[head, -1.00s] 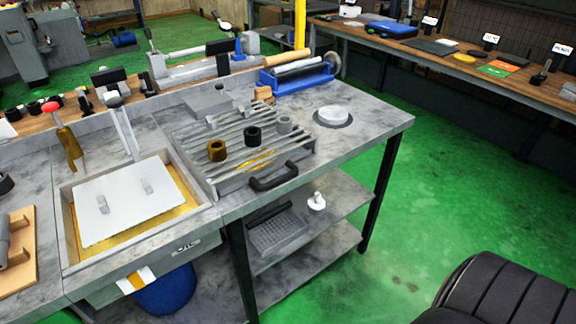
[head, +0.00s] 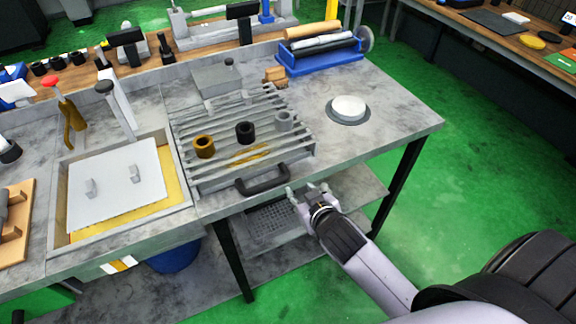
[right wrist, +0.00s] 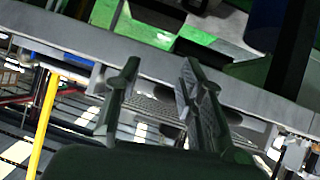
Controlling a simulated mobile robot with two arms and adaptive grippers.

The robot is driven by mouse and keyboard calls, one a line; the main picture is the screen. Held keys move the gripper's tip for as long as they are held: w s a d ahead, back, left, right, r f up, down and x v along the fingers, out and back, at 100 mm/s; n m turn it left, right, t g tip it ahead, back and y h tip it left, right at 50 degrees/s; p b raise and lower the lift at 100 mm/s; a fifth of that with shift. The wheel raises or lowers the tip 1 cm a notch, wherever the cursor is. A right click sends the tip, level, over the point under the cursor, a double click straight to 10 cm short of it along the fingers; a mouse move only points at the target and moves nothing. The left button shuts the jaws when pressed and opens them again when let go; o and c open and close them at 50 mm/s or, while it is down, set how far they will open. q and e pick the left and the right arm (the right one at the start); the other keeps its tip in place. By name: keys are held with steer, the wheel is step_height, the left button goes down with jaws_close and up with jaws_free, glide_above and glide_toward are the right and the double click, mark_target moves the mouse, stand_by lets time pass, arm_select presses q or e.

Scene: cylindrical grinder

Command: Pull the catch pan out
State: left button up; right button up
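The catch pan shows as a low grey box under a slatted grate (head: 270,125) on the grey bench. Its black bar handle (head: 263,182) faces the front edge. Most of the pan is hidden by the grate. My right gripper (head: 303,192) is open and empty, to the right of the handle and apart from it in the picture, by the bench's front edge. In the right wrist view the right gripper (right wrist: 157,70) shows its two fingers spread with nothing between them. My left gripper is not in view.
A brown ring (head: 203,146), a black ring (head: 245,132) and a grey ring (head: 284,121) stand on the grate. A white round piece (head: 348,107) sits to the right. A perforated tray (head: 268,216) lies on the shelf below. Green floor is clear at right.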

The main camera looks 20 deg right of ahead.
steer(key=w+a+r+n+t+y, duration=0.2)
steer(key=w+r+t, duration=0.2)
steer(key=r, duration=0.6)
steer(key=w+a+r+n+t+y, duration=0.1)
steer(key=w+a+r+t+y, duration=0.2)
steer(key=r, duration=0.8)
steer(key=s+a+r+n+g+y, duration=0.4)
steer(key=a+r+n+g+y, duration=0.6)
steer(key=n+y, duration=0.5)
steer(key=g+h+p, duration=0.1)
steer(key=g+h, duration=0.6)
steer(key=h, duration=0.7)
glide_toward(275, 180)
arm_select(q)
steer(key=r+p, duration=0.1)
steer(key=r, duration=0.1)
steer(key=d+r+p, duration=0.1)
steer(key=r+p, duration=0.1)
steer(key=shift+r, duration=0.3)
arm_select(e)
steer(key=x, duration=0.8)
steer(key=shift+a+f, duration=0.1)
steer(key=shift+f, duration=0.2)
steer(key=shift+c, duration=0.2)
